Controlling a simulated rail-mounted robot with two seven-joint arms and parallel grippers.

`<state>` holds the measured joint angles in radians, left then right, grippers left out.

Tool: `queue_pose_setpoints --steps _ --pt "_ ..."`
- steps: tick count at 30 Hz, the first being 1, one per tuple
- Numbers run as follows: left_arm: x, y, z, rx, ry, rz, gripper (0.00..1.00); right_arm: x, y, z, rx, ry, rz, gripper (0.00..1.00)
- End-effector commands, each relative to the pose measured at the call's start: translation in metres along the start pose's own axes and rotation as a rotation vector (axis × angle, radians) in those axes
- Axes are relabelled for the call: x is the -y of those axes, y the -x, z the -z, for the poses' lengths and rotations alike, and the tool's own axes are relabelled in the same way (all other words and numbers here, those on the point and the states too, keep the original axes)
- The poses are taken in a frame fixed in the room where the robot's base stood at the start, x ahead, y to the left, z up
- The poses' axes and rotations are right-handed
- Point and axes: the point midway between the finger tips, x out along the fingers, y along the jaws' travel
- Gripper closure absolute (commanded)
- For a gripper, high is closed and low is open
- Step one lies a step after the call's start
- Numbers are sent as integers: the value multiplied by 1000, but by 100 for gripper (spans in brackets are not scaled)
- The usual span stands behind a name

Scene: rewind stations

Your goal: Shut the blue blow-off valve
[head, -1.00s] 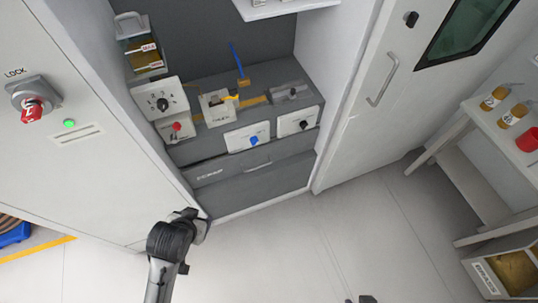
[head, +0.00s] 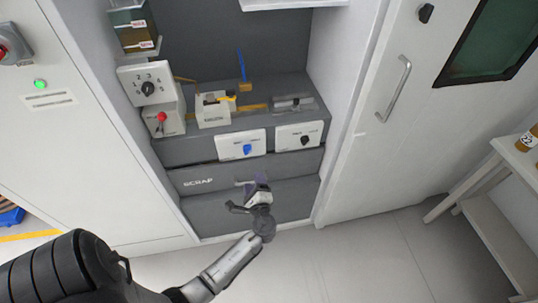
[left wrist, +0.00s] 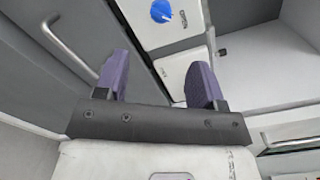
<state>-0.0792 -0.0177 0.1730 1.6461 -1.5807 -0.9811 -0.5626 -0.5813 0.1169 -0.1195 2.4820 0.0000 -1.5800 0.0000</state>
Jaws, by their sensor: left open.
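The blue valve knob (head: 247,149) sits on a white panel (head: 229,141) on the front of the grey station. It also shows near the top of the left wrist view (left wrist: 161,11). My left gripper (head: 256,186) is open and empty, in front of the grey drawer area below the blue knob. Its two purple fingers (left wrist: 160,85) stand apart in the left wrist view, and the knob lies beyond them, not touched. My right gripper is not in view.
A second white panel with a black knob (head: 305,141) is right of the blue one. A red-topped lever (head: 161,117) and a dial box (head: 148,89) stand left. A drawer labelled SCRAP (head: 198,183) lies below. A white door (head: 400,110) is right.

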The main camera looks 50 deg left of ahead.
Motion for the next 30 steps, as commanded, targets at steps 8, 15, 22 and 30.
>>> queue_pose_setpoints --steps 8,15,22,30 --pt "3 -10 4 -25 -108 19 37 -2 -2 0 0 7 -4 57" --pt "4 -51 6 -24 -105 18 37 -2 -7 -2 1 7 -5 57" --pt "4 -93 7 -24 -105 18 37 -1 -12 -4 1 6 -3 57" --pt "4 -126 8 -25 -104 17 37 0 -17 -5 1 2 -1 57"
